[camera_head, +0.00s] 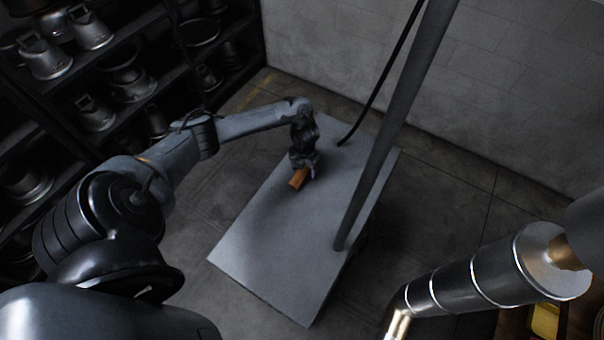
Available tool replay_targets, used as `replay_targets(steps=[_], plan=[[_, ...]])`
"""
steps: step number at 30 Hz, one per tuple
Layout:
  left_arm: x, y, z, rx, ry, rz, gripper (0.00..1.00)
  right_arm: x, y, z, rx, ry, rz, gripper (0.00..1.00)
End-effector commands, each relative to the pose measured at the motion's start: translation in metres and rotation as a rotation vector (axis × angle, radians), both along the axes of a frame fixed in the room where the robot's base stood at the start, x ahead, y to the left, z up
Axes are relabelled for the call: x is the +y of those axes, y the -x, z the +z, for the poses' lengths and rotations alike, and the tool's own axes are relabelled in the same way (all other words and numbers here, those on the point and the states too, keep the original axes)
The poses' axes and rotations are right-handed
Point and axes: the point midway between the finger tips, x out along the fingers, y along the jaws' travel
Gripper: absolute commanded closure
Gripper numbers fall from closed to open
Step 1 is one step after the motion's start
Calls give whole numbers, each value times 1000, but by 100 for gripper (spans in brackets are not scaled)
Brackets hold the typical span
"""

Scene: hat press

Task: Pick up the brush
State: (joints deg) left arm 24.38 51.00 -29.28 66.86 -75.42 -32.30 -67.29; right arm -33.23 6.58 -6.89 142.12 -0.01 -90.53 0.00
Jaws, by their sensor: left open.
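The brush (298,179) shows as a small orange-brown block on the grey table (270,245), near the table's left edge. My left gripper (304,168) is right at the brush, pointing down over it. It is open, and its fingers hide part of the brush. I cannot tell whether the fingers touch it. My right arm comes in at the lower right. A pale metallic end of it (398,325) shows at the bottom edge, but its fingers cannot be made out.
A grey pole (385,130) rises from the right side of the table, with a black cable (378,85) beside it. Dark shelves (125,75) with metal hat moulds stand at the left. A yellow item (545,320) lies at the lower right. The table's front part is clear.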

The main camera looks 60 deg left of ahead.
Motion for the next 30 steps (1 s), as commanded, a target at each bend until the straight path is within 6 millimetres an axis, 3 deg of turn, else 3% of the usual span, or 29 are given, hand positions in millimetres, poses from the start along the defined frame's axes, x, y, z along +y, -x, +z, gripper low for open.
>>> replay_targets(steps=[5, 16, 30], plan=[[0, 0, 0, 0, 0, 0, 28, -1, 0, 0, 0, 6, 4, 46], [0, 0, 0, 0, 0, 0, 84, -2, 0, 0, 1, 10, 7, 46], [0, -1, 10, -3, 1, 0, 85, 0, 0, 1, 1, 1, 1, 46]])
